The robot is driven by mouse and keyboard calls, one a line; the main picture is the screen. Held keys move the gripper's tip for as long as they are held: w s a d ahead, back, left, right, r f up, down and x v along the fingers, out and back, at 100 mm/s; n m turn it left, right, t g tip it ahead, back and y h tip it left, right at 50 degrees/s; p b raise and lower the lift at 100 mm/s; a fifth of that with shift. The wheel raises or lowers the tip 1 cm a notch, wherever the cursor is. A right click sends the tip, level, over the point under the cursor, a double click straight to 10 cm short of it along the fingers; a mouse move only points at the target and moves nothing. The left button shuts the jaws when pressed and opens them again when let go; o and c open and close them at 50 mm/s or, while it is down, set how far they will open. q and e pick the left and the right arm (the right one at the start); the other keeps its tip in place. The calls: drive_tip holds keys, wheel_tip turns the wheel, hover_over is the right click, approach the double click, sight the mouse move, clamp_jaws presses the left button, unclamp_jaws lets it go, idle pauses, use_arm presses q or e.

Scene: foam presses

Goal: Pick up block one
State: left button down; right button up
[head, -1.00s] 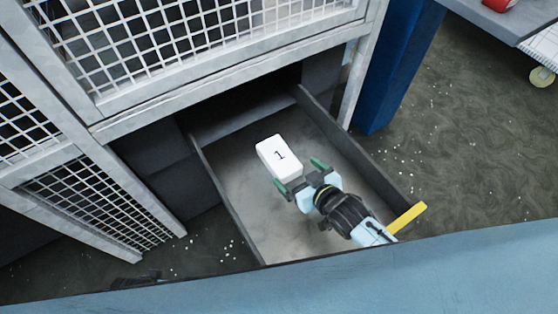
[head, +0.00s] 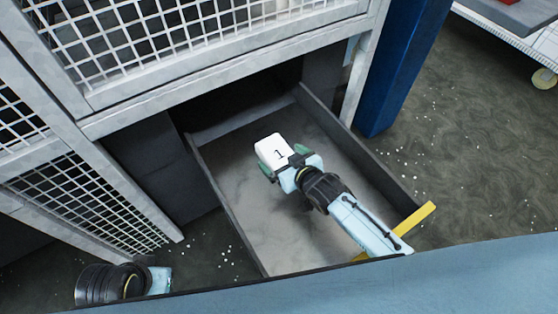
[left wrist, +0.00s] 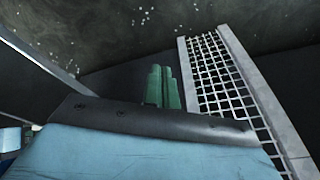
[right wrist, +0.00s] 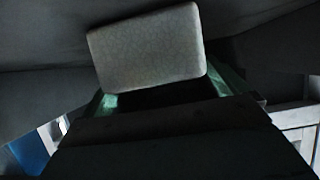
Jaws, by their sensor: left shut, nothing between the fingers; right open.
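Block one (head: 270,149) is a white block marked "1" in the open drawer (head: 241,222). It also shows in the right wrist view (right wrist: 147,48), just beyond the fingers. My right gripper (head: 284,161) is open, with its green fingertips at the near end of the block, one on each side. I cannot tell whether they touch it. My left gripper shows in the left wrist view (left wrist: 161,86), its green fingers shut together with nothing between them. It is outside the drawer; in the head view only part of my left arm shows at bottom left.
A grey frame with white mesh (head: 215,35) stands above and behind the drawer. A yellow handle (head: 415,222) is at the drawer's front right. A blue post (head: 402,75) stands right of it. A wheeled cart (head: 520,40) is at top right.

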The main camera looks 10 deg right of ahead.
drive_tip(key=shift+w+a+f, duration=0.2)
drive_tip(key=shift+w+f, duration=0.05)
drive_tip(key=shift+w, duration=0.25)
drive_tip(key=c, duration=1.1)
use_arm(q)
drive_tip(key=shift+s+d+r, duration=0.1)
drive_tip(key=shift+d+r, duration=0.15)
drive_tip(key=shift+r, duration=0.55)
use_arm(e)
drive_tip(key=shift+o, duration=0.2)
drive_tip(key=shift+r, duration=0.15)
